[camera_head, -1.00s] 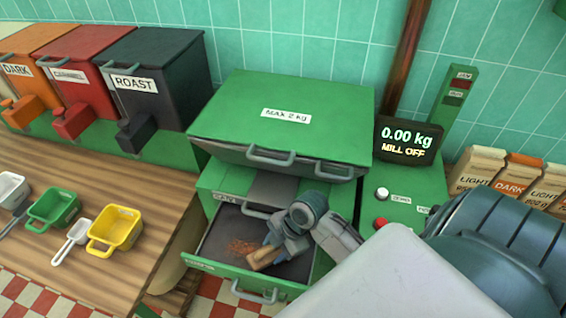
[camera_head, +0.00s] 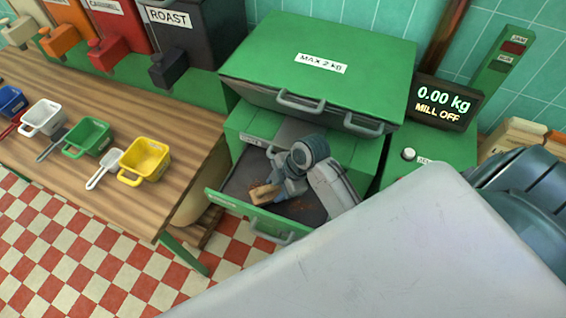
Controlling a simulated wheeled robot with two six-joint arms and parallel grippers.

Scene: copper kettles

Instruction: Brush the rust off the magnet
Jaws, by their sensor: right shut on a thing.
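The open drawer (camera_head: 233,207) of the green mill has a dark grey inner surface, with reddish-brown rust specks (camera_head: 300,205) on it. I take this surface to be the magnet, but I cannot make out its edges. My right gripper (camera_head: 277,184) reaches into the drawer and is shut on a brush with a light wooden body (camera_head: 262,194). The brush is low over the left part of the drawer. The gripper hides part of the surface, and I cannot tell whether the bristles touch it. My left gripper is not in view.
The green mill lid (camera_head: 320,90) reads MAX 2 KG and overhangs the drawer. A display (camera_head: 444,102) reads 0.00 kg, MILL OFF. A wooden table (camera_head: 185,150) at left holds scoops, including a yellow one (camera_head: 146,160). Bins stand behind. My arm covers the lower right.

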